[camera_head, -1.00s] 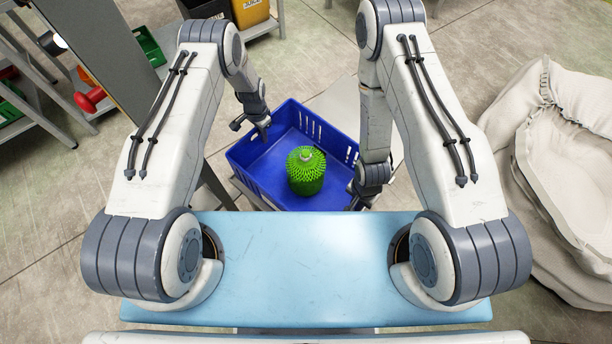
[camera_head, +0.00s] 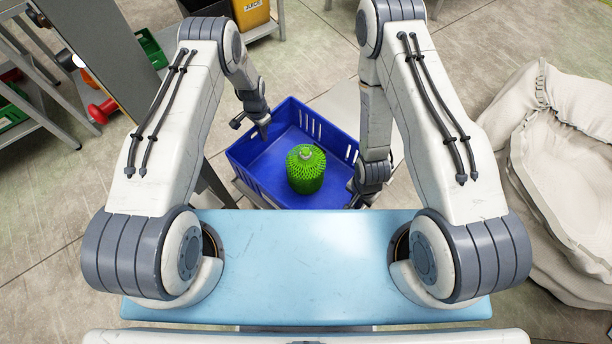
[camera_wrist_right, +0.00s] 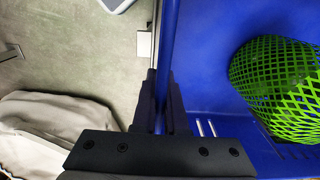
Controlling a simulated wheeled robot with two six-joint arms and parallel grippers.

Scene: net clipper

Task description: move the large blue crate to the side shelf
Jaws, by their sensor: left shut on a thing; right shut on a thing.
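The large blue crate (camera_head: 268,170) is in front of my body in the head view, with a green netted cylinder (camera_head: 305,170) standing inside it. My left gripper (camera_head: 258,128) is shut on the crate's left wall. My right gripper (camera_head: 364,190) is at the crate's right wall. In the right wrist view my right gripper (camera_wrist_right: 160,105) is shut on the crate's wall, and the green netted cylinder (camera_wrist_right: 280,85) shows inside the crate (camera_wrist_right: 205,60). What lies directly under the crate is mostly hidden.
A large pale sack (camera_head: 560,170) lies on the floor at the right. Grey shelving (camera_head: 100,50) with green and red items stands at the left. A yellow juice bin (camera_head: 250,14) and a dark bin are at the top. Open floor lies beyond the crate.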

